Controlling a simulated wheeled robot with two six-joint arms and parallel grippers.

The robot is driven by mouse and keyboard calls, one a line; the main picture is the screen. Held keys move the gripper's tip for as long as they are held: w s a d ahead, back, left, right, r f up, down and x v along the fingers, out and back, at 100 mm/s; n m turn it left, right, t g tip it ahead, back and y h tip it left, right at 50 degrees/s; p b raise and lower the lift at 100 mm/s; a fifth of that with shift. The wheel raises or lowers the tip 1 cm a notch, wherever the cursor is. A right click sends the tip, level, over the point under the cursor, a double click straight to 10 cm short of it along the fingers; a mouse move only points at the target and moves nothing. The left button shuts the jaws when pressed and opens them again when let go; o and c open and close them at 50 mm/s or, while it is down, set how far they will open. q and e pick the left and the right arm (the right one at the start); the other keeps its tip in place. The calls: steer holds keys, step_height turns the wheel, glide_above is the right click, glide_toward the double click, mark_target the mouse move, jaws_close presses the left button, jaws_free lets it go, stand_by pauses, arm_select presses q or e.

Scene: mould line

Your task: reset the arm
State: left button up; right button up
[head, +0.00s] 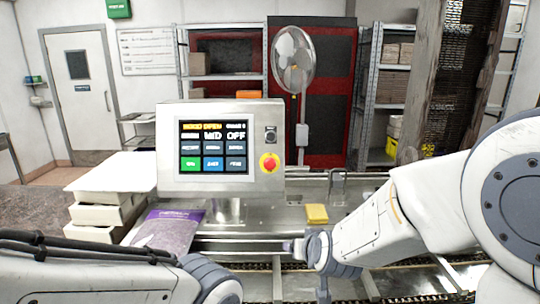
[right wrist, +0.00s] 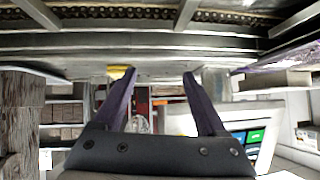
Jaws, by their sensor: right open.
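My right arm (head: 400,215) reaches in from the right in the head view, its wrist low over the middle of the line. In the right wrist view, which looks upside down, my right gripper (right wrist: 158,76) has its two dark fingers wide apart with nothing between them. My left arm (head: 90,280) lies along the bottom left of the head view; its gripper is not seen. A control panel (head: 221,187) with a lit screen and a red button (head: 269,163) stands at the centre left, beyond the arms.
A yellow block (head: 317,213) lies on the metal bench near my right wrist. A purple bag (head: 168,232) and stacked white trays (head: 96,214) sit at the left. Rails and a chain (head: 380,268) run across the front. A fan (head: 292,62) stands behind.

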steer(key=s+d+f+g, duration=0.1)
steer(key=s+d, duration=0.1)
steer(key=s+d+f+g, duration=0.1)
steer(key=s+d+f, duration=0.1)
steer(key=s, duration=0.1)
steer(key=s+d+f+g, duration=0.2)
steer(key=shift+s+f+h, duration=0.25)
steer(key=shift+s+h, duration=0.05)
steer(key=s+d+f+g+h, duration=0.1)
steer(key=s+d+f+g, duration=0.3)
steer(key=s, duration=0.5)
steer(key=s+a+r+n+g, duration=0.1)
steer(key=s+a+r+n, duration=0.2)
steer(key=s+a, duration=0.3)
steer(key=s+a+r+n+g+y, duration=0.1)
steer(key=s+a+r+n, duration=0.3)
steer(key=s+a, duration=0.2)
steer(key=shift+s+a, duration=0.4)
steer(key=shift+a, duration=0.05)
